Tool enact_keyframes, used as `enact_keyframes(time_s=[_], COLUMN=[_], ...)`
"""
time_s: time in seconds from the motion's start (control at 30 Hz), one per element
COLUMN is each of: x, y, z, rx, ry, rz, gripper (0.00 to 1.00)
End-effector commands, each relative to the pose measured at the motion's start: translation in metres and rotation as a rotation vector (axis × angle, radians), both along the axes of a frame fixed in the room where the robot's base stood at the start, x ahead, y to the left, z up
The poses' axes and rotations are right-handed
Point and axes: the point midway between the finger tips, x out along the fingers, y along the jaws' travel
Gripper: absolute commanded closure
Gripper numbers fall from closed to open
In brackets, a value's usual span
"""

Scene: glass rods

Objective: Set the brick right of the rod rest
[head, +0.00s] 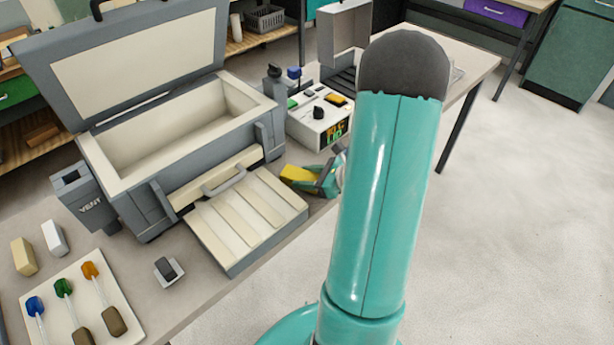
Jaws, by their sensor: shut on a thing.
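A yellow brick (297,174) is in the jaws of my gripper (318,179), by the right edge of the bench. My arm hides part of the gripper, and I cannot tell whether the brick touches the bench. A small grey notched block, which looks like the rod rest (169,270), stands on the bench at lower centre-left, between the pale tray and the kiln's slatted front shelf. The gripper is well to the right of it and farther back.
The open grey kiln (138,190) fills the middle, its slatted shelf (246,224) jutting forward. Bare bench surrounds the rest.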

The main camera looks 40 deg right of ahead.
Motion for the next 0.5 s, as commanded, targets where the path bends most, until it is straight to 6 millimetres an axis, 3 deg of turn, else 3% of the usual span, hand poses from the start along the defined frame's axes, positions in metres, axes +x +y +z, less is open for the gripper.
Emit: enact_keyframes(time_s=[0.17, 0.2, 0.27, 0.5], x=[-0.0001, -0.0001, -0.0002, -0.0003], y=[-0.0003, -0.0003, -0.0003, -0.0003], z=[-0.0036, -0.0032, -0.003, -0.003], rx=[0.0, -0.001, -0.001, 0.0], ry=[0.0, 0.0, -0.001, 0.0], rz=[0.0, 0.0, -0.001, -0.001], gripper=[0.83, 0.47, 0.35, 0.33])
